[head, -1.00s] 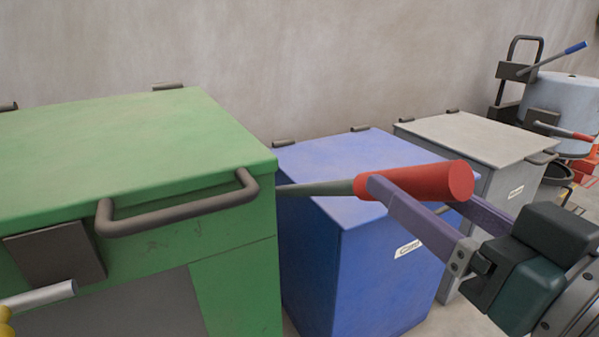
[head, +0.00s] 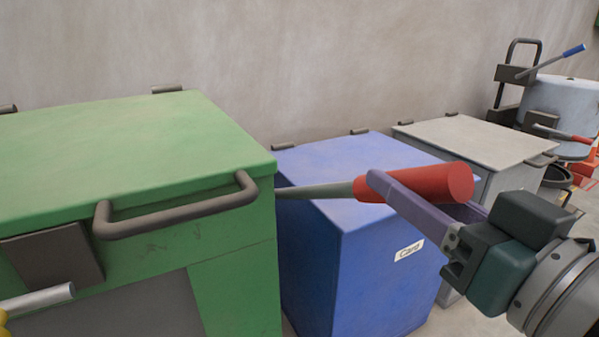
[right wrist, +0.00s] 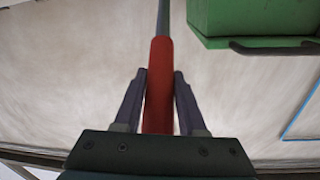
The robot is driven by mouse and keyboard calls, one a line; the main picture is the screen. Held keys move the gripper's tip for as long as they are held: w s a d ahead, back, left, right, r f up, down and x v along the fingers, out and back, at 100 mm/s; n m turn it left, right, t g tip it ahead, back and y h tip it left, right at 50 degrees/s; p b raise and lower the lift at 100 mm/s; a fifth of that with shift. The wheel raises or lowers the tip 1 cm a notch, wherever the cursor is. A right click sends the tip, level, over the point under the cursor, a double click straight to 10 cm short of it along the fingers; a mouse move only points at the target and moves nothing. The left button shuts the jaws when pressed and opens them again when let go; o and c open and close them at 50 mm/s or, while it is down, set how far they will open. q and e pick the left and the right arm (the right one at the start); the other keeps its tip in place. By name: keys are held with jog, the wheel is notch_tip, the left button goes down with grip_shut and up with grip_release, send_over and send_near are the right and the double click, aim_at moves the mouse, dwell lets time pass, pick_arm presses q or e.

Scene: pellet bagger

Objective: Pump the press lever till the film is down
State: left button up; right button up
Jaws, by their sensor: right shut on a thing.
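The press lever is a grey rod (head: 315,191) with a thick red grip (head: 430,183). It comes out from the right side of the green press (head: 229,236) and lies nearly level. My right gripper (head: 376,187) is shut on the red grip, with its purple fingers on either side. The right wrist view shows the red grip (right wrist: 159,85) between the two fingers (right wrist: 155,100). The film is not visible. My left gripper is not in view.
A blue bin (head: 372,262) with a "Card" label stands right of the green press. A grey bin (head: 470,139) stands behind it. Further right are a light blue drum (head: 560,103) and another lever with a blue grip (head: 574,50). A plain wall is behind.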

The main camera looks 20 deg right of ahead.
grip_shut()
dwell(0.3)
dwell(0.5)
